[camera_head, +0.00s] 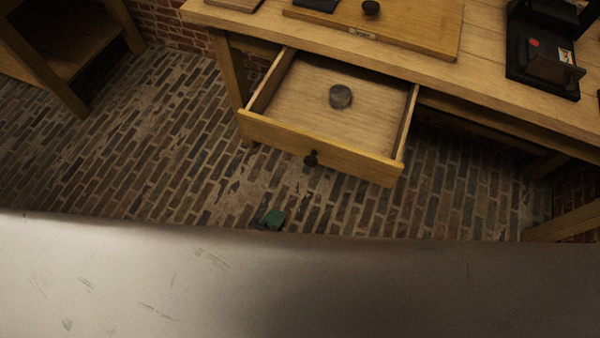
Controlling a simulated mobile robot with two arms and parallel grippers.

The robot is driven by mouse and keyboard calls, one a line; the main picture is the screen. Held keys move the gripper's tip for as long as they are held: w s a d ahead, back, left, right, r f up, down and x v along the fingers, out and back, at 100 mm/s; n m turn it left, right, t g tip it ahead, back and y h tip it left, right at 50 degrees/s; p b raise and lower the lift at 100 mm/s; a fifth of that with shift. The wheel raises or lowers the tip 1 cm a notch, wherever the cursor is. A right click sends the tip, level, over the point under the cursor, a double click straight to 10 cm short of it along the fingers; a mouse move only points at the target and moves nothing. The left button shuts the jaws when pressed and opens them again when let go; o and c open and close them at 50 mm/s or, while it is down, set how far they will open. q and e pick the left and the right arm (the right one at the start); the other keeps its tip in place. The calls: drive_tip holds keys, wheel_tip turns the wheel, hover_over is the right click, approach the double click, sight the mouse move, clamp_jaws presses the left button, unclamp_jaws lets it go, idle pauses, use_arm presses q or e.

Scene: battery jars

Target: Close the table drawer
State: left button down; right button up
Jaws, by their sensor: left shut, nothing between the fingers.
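The table drawer (320,148) is pulled well out from under the wooden table (400,60), with its inside exposed. A dark round knob (311,159) is on its front panel. A small grey round object (340,97) lies inside on the drawer floor. Only a small dark and green part of my left gripper (270,218) shows over a large grey surface, below and apart from the drawer front; it is shut and empty. The rest of it is hidden. My right gripper is not in view.
A wooden board (400,28) and a black device (543,55) are on the table. Another wooden table or shelf (70,60) stands at the left. The brick floor (150,150) is clear in front of the drawer. The grey surface, probably mine, fills the bottom.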

use_arm(q)
drive_tip(key=r, duration=0.2)
approach(307, 161)
drive_tip(key=shift+m, duration=0.3)
drive_tip(key=x, duration=0.6)
drive_tip(key=shift+w+d+f, duration=0.1)
drive_tip(key=shift+w+f, duration=0.1)
drive_tip(key=shift+f, duration=0.3)
drive_tip(key=shift+w+d, duration=0.15)
drive_tip(key=shift+w, duration=0.2)
drive_tip(key=shift+w, duration=0.1)
